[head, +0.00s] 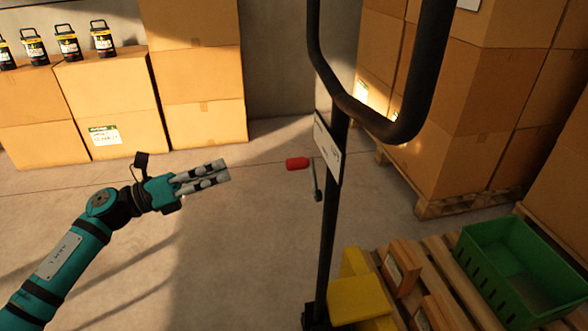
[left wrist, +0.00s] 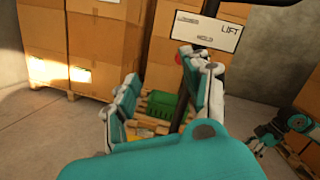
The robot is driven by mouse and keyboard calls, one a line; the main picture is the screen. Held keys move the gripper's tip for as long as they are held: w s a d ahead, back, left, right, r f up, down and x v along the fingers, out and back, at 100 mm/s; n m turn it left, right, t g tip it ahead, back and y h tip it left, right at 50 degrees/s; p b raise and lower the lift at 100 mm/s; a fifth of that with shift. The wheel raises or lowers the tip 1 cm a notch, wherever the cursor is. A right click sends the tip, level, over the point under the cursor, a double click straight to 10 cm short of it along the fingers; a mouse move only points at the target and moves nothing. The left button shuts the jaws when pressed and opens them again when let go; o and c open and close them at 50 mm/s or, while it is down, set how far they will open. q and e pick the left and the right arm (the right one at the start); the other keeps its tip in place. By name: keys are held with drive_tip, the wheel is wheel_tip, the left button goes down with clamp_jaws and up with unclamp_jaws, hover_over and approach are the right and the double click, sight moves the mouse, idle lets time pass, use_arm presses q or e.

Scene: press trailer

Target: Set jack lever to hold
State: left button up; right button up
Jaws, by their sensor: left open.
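The jack lever has a red knob (head: 297,163) and a grey metal arm (head: 316,182) that hangs beside the jack's black post (head: 327,225). The knob points left in the head view. My left gripper (head: 226,171) is left of the knob, apart from it, with its fingers pointing right. In the left wrist view the gripper (left wrist: 162,68) is open and empty. There a finger mostly hides the lever, with a bit of red showing below the sign (left wrist: 207,31) marked LIFT.
The black loop handle (head: 375,125) stands above the lever. Right of the post are a pallet (head: 455,285), a green crate (head: 485,285) and yellow blocks (head: 358,298). Stacked cartons (head: 200,70) stand behind. The floor around my left gripper is clear.

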sight(294, 164)
use_arm(q)
drive_tip(key=d+m+g, duration=0.1)
drive_tip(key=d, duration=0.4)
drive_tip(key=w+d+m+g, duration=0.1)
drive_tip(key=d+m, duration=0.1)
drive_tip(key=d, duration=0.3)
drive_tip(key=w+d+m+g, duration=0.1)
drive_tip(key=d+m, duration=0.1)
drive_tip(key=d, duration=0.3)
drive_tip(key=shift+w+d+r+g, duration=0.1)
drive_tip(key=shift+d+r+g, duration=0.2)
drive_tip(key=shift+d+r, duration=0.1)
use_arm(e)
drive_tip(key=shift+s+r, duration=0.15)
drive_tip(key=shift+r, duration=0.4)
use_arm(q)
clamp_jaws()
